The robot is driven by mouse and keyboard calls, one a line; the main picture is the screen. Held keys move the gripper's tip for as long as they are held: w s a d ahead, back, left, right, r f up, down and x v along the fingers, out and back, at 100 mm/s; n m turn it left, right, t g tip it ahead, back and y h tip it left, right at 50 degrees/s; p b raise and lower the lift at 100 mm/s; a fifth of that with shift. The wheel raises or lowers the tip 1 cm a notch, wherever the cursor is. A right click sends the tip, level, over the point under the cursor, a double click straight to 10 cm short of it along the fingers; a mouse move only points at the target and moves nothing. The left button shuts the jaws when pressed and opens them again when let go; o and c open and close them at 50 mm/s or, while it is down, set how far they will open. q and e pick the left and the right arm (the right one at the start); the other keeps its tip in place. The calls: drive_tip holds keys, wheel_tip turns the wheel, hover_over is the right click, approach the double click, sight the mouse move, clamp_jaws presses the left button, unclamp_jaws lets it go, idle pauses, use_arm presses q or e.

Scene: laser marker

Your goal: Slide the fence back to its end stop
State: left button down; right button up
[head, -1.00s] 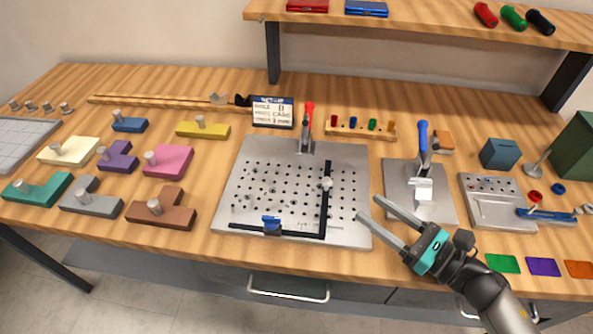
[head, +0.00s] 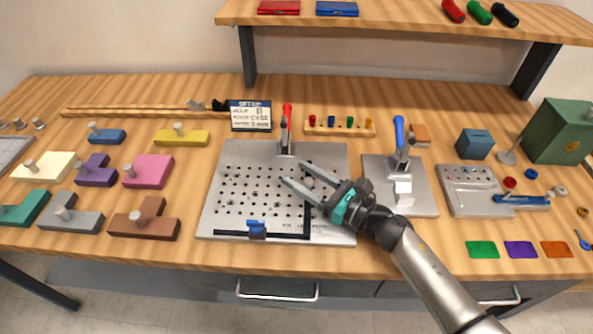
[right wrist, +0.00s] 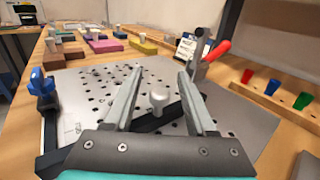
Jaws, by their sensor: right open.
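The fence looks like a black bar (head: 307,220) standing across a perforated metal plate (head: 228,205), at the right end of a black rail along the plate's front edge. A blue clamp (head: 256,229) sits on the rail. In the right wrist view a pale round knob (right wrist: 158,101) rises from the black bar, between my fingers. In the head view my arm hides part of the bar, and I cannot make out the knob clearly. My right gripper (head: 294,172) is open above the plate, its fingers pointing to the back left. My left gripper is not in view.
A red-handled clamp (head: 286,120) stands at the plate's back edge, before a sign (head: 251,116). A blue-handled clamp (head: 400,135) on its own plate stands to the right. Colored knobbed blocks, including a brown one (head: 145,222), lie on the left.

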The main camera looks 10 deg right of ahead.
drive_tip(key=shift+x, duration=0.8)
clamp_jaws()
drive_tip(key=shift+d, duration=0.1)
idle(0.9)
